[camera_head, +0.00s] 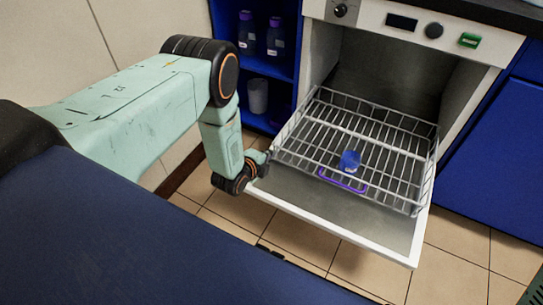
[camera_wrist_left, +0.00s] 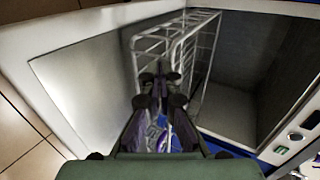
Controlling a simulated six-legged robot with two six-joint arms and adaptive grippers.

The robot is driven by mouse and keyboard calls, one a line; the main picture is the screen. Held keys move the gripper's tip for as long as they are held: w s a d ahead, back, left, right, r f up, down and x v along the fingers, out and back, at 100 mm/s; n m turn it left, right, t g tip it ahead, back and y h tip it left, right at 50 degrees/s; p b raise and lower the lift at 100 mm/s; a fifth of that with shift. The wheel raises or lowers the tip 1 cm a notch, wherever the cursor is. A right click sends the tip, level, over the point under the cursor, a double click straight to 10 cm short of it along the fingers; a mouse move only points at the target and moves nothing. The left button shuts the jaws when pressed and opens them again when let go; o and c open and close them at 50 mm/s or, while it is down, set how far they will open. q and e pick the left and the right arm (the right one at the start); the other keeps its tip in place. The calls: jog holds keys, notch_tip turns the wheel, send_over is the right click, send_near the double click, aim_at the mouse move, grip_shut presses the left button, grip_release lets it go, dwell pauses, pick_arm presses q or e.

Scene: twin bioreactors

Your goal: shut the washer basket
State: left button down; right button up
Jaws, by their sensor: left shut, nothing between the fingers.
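The washer basket (camera_head: 390,128) is a metal wire rack pulled out of the washer over its lowered door. A purple handle (camera_head: 343,182) is at its front edge. A blue, cup-like item (camera_head: 349,161) is in the basket near the handle. My left gripper (camera_head: 262,162) is at the left side of the open door, beside the basket's front left corner. In the left wrist view its fingers (camera_wrist_left: 160,88) are together with nothing held, and the basket's wire side (camera_wrist_left: 190,50) is just beyond them; I cannot tell whether they touch it. My right gripper is out of view.
The washer's lowered door (camera_head: 385,232) sticks out over the tiled floor. The control panel (camera_head: 410,22) is above the opening. A blue shelf unit (camera_head: 262,68) with bottles stands left of the washer. A blue cabinet (camera_head: 490,150) is at right.

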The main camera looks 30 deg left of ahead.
pick_arm(q)
jog(key=shift+w+b, duration=0.3)
jog(key=shift+w, duration=0.65)
